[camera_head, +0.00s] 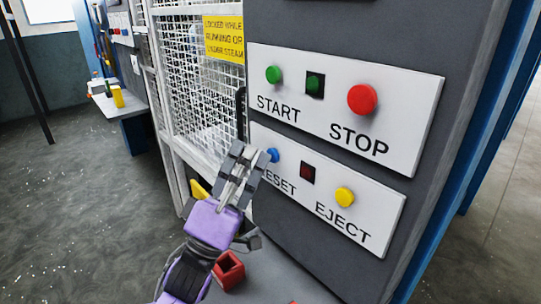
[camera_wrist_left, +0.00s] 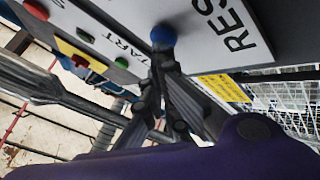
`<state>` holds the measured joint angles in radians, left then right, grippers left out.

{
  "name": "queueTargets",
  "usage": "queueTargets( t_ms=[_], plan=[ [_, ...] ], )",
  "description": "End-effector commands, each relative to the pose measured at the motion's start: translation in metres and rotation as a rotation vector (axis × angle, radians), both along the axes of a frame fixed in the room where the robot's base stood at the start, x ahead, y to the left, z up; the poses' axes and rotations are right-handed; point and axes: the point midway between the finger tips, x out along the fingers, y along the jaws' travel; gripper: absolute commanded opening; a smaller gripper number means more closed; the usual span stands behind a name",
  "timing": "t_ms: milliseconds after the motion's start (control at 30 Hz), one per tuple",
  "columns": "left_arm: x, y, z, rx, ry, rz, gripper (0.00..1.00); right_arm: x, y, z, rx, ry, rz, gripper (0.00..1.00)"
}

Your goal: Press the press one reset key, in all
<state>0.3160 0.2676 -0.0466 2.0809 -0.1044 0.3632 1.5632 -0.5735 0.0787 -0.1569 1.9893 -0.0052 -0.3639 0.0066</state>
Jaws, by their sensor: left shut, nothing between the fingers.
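The blue reset key (camera_head: 272,155) sits on the lower white panel (camera_head: 375,215) of the grey press front. The RESET label below it is partly covered by my left gripper (camera_head: 252,160). The gripper is shut and empty, with its fingertips just left of the key. In the left wrist view the blue key (camera_wrist_left: 163,35) stands out from the panel directly above the closed fingertips (camera_wrist_left: 160,60). I cannot tell whether they touch it. My right gripper is not in view.
A yellow eject key (camera_head: 345,197) and a dark red lamp (camera_head: 308,173) share the lower panel. Above are the green start key (camera_head: 274,75) and red stop key (camera_head: 362,99). A mesh guard (camera_head: 200,90) stands left. A red open box (camera_head: 229,270) is below.

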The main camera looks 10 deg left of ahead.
Motion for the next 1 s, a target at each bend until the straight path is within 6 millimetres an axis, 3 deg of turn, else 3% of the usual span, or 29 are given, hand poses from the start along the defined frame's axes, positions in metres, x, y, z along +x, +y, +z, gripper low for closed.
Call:
queueTargets(
  t_ms=[600,1000],
  plan=[
    [-0.013,0.010,0.000,0.001,0.001,0.001,0.00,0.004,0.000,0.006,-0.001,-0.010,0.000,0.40],
    [-0.043,0.033,0.000,0.001,-0.001,0.001,0.00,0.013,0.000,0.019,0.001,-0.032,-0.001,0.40]
  ],
)
